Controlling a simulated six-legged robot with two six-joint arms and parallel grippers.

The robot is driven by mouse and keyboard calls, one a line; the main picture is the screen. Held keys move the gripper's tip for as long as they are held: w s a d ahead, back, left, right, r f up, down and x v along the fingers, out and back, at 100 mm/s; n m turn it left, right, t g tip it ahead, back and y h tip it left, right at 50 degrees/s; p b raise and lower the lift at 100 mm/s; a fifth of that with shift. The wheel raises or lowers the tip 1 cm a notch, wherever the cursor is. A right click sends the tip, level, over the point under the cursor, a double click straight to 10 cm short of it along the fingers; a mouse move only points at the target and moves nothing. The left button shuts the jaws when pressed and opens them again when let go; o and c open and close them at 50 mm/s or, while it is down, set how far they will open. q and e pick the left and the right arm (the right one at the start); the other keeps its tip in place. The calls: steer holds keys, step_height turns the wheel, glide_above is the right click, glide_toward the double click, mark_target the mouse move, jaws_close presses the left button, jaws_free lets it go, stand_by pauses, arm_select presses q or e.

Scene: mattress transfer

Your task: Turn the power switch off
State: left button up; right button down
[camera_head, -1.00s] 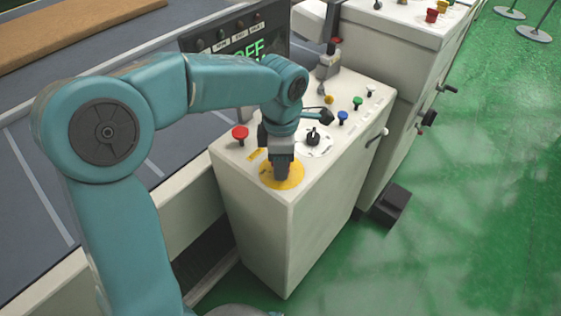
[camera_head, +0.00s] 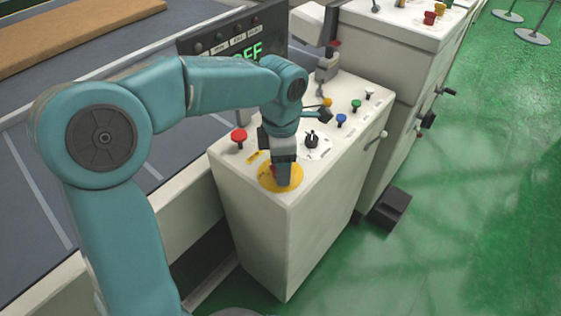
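The power switch is a round yellow plate (camera_head: 267,184) on the front corner of a white control box (camera_head: 300,200). A small red part (camera_head: 272,170) shows at the plate's middle, beside my fingers. My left gripper (camera_head: 282,180) points down onto the plate and hides most of the switch. I cannot tell whether its fingers are shut on the switch handle. A dark display (camera_head: 235,45) behind the box shows green letters ending in "FF", partly covered by my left arm. My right gripper is not in view.
The box top also carries a red button (camera_head: 239,137), a black knob (camera_head: 311,139), and blue (camera_head: 341,120), green (camera_head: 356,105) and white (camera_head: 370,94) buttons. A taller white cabinet (camera_head: 390,60) stands behind. Green floor (camera_head: 470,200) is open on the right.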

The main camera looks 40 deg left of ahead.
arm_select(q)
steer(key=shift+a, duration=0.15)
step_height(320, 180, up, 16)
steer(key=p, duration=0.2)
steer(key=shift+r+p, duration=0.15)
steer(key=shift+p, duration=0.15)
steer(key=shift+s, duration=0.1)
stand_by(0.3)
